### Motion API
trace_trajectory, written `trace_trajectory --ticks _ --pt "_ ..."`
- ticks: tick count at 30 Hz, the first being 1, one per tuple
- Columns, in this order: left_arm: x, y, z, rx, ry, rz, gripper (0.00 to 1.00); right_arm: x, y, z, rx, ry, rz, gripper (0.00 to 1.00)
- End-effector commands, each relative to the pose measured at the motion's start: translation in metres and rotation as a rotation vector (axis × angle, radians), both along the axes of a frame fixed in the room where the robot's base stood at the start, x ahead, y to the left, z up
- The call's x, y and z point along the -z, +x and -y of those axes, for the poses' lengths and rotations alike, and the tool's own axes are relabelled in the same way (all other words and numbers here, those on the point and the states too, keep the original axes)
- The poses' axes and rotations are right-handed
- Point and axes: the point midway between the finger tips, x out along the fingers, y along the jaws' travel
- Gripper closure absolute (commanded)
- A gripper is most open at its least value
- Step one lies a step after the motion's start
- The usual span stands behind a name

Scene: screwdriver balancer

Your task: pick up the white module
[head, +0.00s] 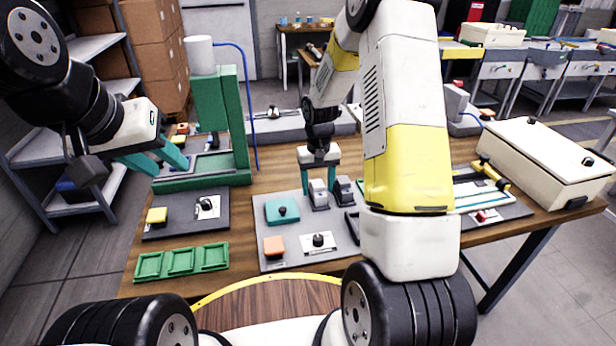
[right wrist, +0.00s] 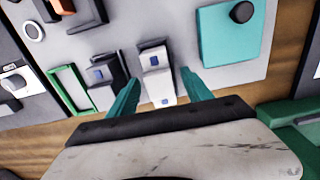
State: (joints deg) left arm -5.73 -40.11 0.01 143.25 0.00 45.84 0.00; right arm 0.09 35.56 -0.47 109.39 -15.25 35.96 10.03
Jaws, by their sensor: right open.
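The white module (head: 318,196) stands upright on the grey panel (head: 278,241), with a dark module (head: 343,189) beside it on the right. In the right wrist view the white module (right wrist: 156,72) shows small blue marks, and the dark module (right wrist: 106,80) is to its left. My right gripper (head: 319,186) points down over the white module. Its teal fingers (right wrist: 160,95) are open, one on each side of the module; I cannot tell whether they touch it. My left gripper (head: 154,162) is open and empty near the green stand, at the left.
A teal block (head: 282,210) and an orange block (head: 273,246) are on the panel. Green trays (head: 181,262) lie at front left. A green stand (head: 243,130) rises behind. A white case (head: 540,160) stands at the right. My right arm hides part of the table.

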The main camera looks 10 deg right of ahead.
Motion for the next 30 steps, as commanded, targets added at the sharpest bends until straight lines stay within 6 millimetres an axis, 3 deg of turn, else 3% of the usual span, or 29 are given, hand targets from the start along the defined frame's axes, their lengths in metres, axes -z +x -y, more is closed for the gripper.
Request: trace_trajectory --ticks 7,16,30 --pt "0.0000 0.0000 0.0000 0.000 0.000 0.000 0.64 0.0028 0.0001 0.0000 0.000 0.000 0.001 0.42" --pt "-0.0001 0.0001 0.0000 0.000 0.000 0.000 0.64 0.0025 0.0001 -0.0001 0.000 0.000 0.001 0.99" --pt "0.0000 0.0000 0.0000 0.000 0.000 0.000 0.64 -0.0054 0.0007 -0.0001 0.000 0.000 0.003 1.00"
